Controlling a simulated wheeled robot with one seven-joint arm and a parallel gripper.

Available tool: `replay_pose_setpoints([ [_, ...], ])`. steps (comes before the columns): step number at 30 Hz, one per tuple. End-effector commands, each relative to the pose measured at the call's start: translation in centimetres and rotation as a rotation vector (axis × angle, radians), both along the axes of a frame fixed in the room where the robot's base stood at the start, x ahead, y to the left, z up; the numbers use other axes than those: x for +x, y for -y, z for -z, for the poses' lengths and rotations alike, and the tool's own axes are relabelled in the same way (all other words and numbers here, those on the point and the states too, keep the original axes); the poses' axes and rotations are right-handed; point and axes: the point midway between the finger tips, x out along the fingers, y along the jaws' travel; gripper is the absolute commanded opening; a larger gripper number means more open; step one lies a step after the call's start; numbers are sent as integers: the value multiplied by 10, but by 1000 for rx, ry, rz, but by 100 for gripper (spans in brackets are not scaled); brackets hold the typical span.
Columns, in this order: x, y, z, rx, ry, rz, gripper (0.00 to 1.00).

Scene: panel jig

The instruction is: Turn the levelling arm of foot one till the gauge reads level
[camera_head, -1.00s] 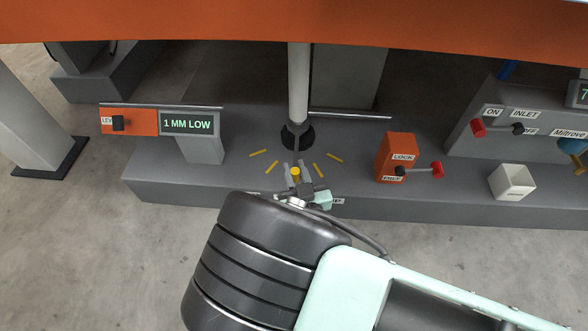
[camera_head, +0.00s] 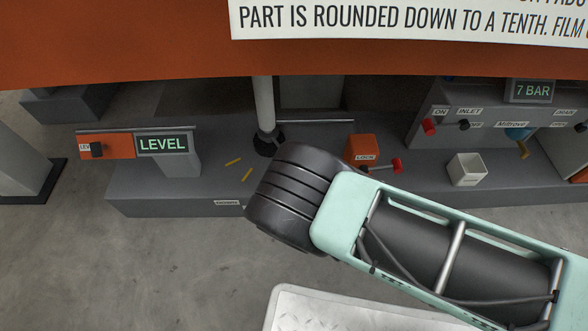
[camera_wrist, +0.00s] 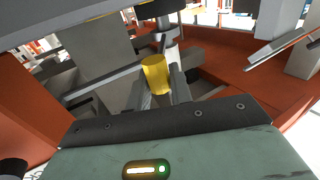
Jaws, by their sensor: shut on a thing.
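The gauge (camera_head: 163,143) on the left of the grey plinth reads LEVEL in the head view. The foot's pale column (camera_head: 263,105) stands on a dark round base right of the gauge. My wrist and forearm hide the levelling arm and my gripper in the head view. In the wrist view, my gripper (camera_wrist: 156,88) is shut on the yellow end of the levelling arm (camera_wrist: 155,73), with a finger on each side of it.
An orange LOCK box (camera_head: 360,148) with a red-knobbed lever stands just right of the foot. A small white open box (camera_head: 466,169) and a grey valve panel with a 7 BAR display (camera_head: 532,90) are further right. An orange panel (camera_head: 120,50) overhangs the plinth.

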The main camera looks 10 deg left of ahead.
Motion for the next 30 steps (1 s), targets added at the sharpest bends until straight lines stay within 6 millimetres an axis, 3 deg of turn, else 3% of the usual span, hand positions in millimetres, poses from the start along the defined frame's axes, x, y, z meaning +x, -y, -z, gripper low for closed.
replay_pose_setpoints([
  [12,2,2,0,0,0,3,0],
  [13,2,2,0,0,0,3,30],
  [15,2,2,0,0,0,3,43],
  [25,-1,3,0,-1,-2,2,43],
  [30,-17,17,-3,-3,-2,3,43],
])
